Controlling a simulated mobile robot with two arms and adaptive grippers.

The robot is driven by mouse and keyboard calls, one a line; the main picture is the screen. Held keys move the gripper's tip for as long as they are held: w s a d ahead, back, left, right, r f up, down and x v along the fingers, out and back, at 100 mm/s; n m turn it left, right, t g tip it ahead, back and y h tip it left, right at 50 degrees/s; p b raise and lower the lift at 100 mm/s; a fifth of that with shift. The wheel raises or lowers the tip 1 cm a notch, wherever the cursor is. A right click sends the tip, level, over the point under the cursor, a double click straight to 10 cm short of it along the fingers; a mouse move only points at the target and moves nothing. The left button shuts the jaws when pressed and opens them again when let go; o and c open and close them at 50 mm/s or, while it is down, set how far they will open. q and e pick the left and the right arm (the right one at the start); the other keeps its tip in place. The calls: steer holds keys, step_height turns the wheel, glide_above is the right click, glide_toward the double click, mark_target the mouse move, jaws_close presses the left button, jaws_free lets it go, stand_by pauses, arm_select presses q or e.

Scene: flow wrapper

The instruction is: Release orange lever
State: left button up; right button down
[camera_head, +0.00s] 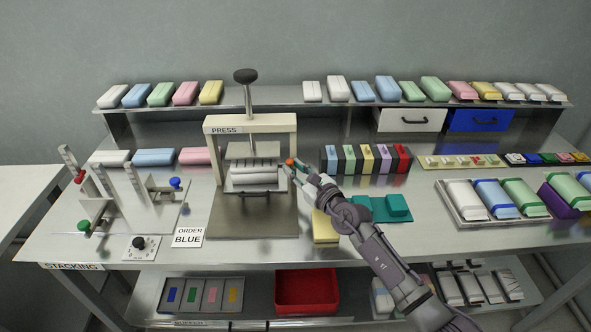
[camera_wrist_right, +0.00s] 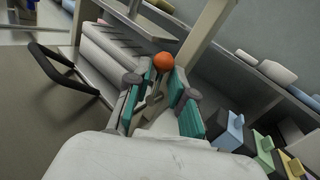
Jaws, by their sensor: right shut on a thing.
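The orange lever (camera_head: 289,162) is at the right side of the press (camera_head: 250,130), beside its right post. It shows as an orange ball knob on a thin stem in the right wrist view (camera_wrist_right: 163,61). My right gripper (camera_head: 299,170) is at the lever, with its teal-padded fingers (camera_wrist_right: 160,100) on both sides of the stem below the knob. It is shut on the lever. A white wrapped block (camera_head: 253,178) lies in the press under the raised plate. My left gripper is not in view.
Coloured holders (camera_head: 365,160) stand just right of the press. A yellow block (camera_head: 325,227) and a green tray (camera_head: 378,208) lie near my right arm. A dark handle (camera_wrist_right: 60,70) juts from the press. A stacking fixture (camera_head: 120,200) stands at left.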

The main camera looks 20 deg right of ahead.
steer(key=shift+s+d+f+m+t+b, duration=0.15)
steer(key=shift+m+b, duration=0.25)
steer(key=shift+b, duration=0.6)
steer(key=shift+w+d+f+m+t+b, duration=0.15)
steer(key=shift+f+m+t+b, duration=0.2)
steer(key=shift+b, duration=0.65)
steer(key=shift+s+d+r+m+b, duration=0.1)
steer(key=shift+r+m+b, duration=0.2)
steer(key=shift+m+b, duration=0.1)
steer(key=shift+r, duration=0.1)
steer(key=c, duration=1)
jaws_free()
steer(key=shift+c, duration=0.2)
steer(key=shift+s, duration=0.25)
steer(key=v, duration=1.1)
steer(key=shift+s+d+f, duration=0.2)
steer(key=shift+s+f, duration=0.05)
